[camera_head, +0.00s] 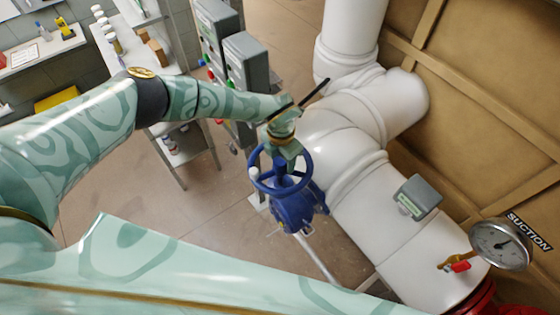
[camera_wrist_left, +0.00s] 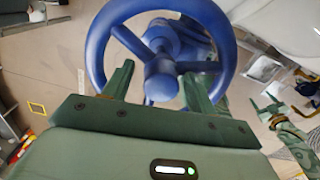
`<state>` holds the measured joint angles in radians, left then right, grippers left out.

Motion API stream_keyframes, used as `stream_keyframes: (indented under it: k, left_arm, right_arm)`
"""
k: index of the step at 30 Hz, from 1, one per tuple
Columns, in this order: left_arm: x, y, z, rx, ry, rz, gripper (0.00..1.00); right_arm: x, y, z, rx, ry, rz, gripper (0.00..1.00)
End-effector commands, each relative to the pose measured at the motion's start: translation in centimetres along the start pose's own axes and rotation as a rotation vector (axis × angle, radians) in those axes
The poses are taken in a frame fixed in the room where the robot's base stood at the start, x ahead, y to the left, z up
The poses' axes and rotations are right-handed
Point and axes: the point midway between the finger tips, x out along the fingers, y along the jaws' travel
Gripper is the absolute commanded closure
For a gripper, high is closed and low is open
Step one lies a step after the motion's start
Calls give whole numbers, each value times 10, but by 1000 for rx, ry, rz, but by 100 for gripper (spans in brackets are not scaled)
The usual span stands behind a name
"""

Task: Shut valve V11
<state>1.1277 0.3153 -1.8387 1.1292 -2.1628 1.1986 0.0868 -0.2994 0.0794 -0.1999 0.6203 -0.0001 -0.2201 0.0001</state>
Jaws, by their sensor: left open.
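A blue valve with a round handwheel (camera_head: 282,170) stands beside a thick white pipe. No V11 tag is readable on it. My left gripper (camera_head: 286,148) is at the far rim of the wheel in the head view, its jaws pointing at the wheel. In the left wrist view the open jaws (camera_wrist_left: 158,76) stand on either side of the blue hub (camera_wrist_left: 161,80), overlapping the wheel's opening. I cannot tell whether the fingers touch rim or spokes. A green patterned arm with a gripper-like end (camera_wrist_left: 268,108) shows at the right of the wrist view, its jaws unclear.
The white pipe (camera_head: 350,190) runs close along the valve's right side, with a grey box (camera_head: 418,197) and a SUCTION gauge (camera_head: 499,243) on it. Grey cabinets (camera_head: 246,66) and a shelf unit (camera_head: 185,135) stand behind. Floor left of the valve is open.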

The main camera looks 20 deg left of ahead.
Motion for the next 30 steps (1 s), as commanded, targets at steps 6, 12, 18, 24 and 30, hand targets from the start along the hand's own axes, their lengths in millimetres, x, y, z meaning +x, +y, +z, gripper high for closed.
stream_keyframes:
  k: [6, 12, 18, 24, 30]
  left_arm:
    - [15, -4, -16, 7, 37, -1, 38]
    - [10, -5, -15, 8, 37, -2, 38]
    - [-18, -5, -13, 7, 33, -4, 38]
    - [-49, -4, -11, 7, 27, -4, 38]
    - [-56, -4, -10, 7, 25, -4, 38]
  right_arm:
    - [2, 0, 1, 0, -1, 0, 38]
    - [-3, 0, 0, 0, -1, 0, 38]
    - [-28, 2, -3, 0, 0, 1, 38]
    - [-54, 3, -6, 0, 1, 1, 38]
    - [-59, 2, -5, 0, -1, 0, 38]
